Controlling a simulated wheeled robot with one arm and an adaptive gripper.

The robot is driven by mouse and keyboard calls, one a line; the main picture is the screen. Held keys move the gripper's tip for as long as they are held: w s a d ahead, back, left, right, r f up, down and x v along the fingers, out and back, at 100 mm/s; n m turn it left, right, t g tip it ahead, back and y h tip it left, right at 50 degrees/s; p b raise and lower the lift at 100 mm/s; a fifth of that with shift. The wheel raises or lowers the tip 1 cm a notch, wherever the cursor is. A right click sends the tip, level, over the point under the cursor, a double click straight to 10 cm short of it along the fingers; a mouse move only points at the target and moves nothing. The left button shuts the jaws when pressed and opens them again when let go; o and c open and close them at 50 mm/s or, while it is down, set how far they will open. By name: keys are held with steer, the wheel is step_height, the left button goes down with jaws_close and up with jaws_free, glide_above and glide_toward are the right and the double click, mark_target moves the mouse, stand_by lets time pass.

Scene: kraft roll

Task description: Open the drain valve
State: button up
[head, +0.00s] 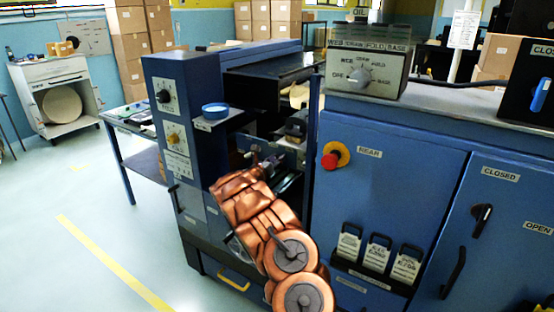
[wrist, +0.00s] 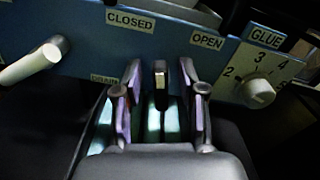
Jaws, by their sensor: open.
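In the wrist view, a dark lever with a metallic edge (wrist: 160,74) stands in front of a blue panel, below a CLOSED label (wrist: 130,20) and an OPEN label (wrist: 207,39). A partly covered label at lower left seems to read DRAIN (wrist: 103,78). My gripper (wrist: 163,88) is open, with one finger on each side of the lever. I cannot tell whether either finger touches it. The lever's lower part and its exact setting are hidden. In the head view, my copper-coloured arm reaches into the machine's gap and its far end is hard to make out.
Right of the lever is a GLUE dial (wrist: 258,92); left is a pale rod-like handle (wrist: 30,64). In the head view, a blue column (head: 172,130) and a cabinet with a red button (head: 330,160) flank the arm. Open floor (head: 60,260) lies left.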

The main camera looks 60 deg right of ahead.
steer(key=shift+d, duration=0.15)
jaws_close()
stand_by(0.4)
